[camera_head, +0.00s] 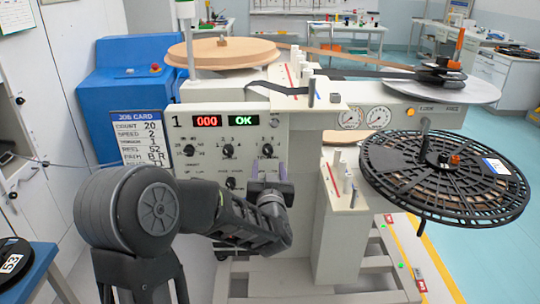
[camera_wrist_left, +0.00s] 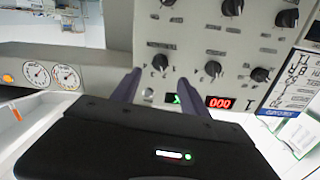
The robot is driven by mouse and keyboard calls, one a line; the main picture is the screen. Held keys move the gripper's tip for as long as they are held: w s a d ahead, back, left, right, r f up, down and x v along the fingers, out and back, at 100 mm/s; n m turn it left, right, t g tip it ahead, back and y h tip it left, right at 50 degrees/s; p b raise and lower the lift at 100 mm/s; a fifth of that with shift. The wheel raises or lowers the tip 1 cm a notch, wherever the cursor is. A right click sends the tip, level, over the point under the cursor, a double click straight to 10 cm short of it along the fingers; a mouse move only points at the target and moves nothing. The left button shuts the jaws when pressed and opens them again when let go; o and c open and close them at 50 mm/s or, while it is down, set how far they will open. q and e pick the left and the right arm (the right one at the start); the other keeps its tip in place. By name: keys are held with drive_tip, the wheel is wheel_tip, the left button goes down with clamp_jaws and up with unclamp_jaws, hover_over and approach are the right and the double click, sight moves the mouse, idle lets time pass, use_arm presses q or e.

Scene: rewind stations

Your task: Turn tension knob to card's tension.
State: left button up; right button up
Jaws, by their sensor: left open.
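The grey control panel (camera_head: 210,165) carries several black knobs; their labels are too small to read surely, so I cannot tell which sets tension. The job card (camera_head: 140,137) left of it appears to read tension 1. My left gripper (camera_head: 270,172) is open and empty, its purple fingers pointing at the panel just below the upper-right knob (camera_head: 268,150). In the left wrist view, where the panel appears upside down, that knob (camera_wrist_left: 160,62) lies just past and between the fingertips (camera_wrist_left: 160,77). Contact is not visible. My left arm hides part of the lower knobs.
Above the knobs, the display (camera_head: 207,121) reads 000 and a green one (camera_head: 243,120) reads OK. A black spoked reel (camera_head: 440,175) sticks out at right. Two gauges (camera_head: 364,118) sit beside the panel. A blue cabinet (camera_head: 128,85) stands behind at left.

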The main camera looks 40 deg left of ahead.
sight(268, 152)
use_arm(q)
drive_tip(key=x, duration=0.7)
drive_tip(key=shift+w+a+p, duration=0.3)
drive_tip(key=shift+p, duration=0.05)
drive_tip(key=shift+c, duration=0.4)
clamp_jaws()
